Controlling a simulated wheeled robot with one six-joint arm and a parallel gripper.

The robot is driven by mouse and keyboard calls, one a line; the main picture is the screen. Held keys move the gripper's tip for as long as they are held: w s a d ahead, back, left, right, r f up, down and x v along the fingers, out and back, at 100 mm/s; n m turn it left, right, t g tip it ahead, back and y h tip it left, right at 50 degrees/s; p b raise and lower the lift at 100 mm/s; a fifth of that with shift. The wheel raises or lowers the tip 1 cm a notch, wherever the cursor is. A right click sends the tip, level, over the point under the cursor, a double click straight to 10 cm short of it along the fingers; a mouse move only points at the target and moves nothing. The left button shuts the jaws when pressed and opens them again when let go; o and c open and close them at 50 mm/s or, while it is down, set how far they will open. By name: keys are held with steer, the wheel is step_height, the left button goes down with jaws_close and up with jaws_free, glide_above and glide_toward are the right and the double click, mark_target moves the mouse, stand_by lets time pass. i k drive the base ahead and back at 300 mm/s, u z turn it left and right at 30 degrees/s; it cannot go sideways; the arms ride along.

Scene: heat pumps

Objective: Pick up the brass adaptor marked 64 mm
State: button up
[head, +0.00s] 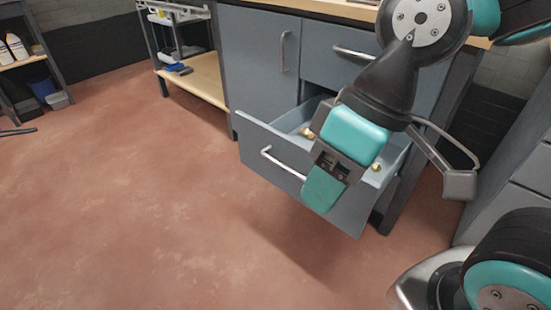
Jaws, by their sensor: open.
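Two small brass pieces show in the open drawer (272,148). One brass piece (308,132) is near the drawer's left side, just left of my gripper. The other brass piece (376,167) is toward its right side. Both are small, and I cannot read a 64 mm marking on either. My gripper (391,187) is open, its fingers spread wide, and nothing shows between them. It hangs in front of and over the drawer, and hides much of the inside. I cannot tell its exact height above the brass pieces.
The drawer belongs to a grey-blue cabinet (252,60) with a wooden top. A lower shelf (198,78) stands left of it, holding a dark-blue item. Another grey cabinet (525,180) is close on the right. The reddish floor (120,190) at left is clear.

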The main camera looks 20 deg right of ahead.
mark_target(304, 132)
steer(key=u, duration=0.9)
steer(key=i, duration=1.6)
steer(key=z, duration=1)
steer(key=i, duration=0.3)
steer(key=z, duration=0.25)
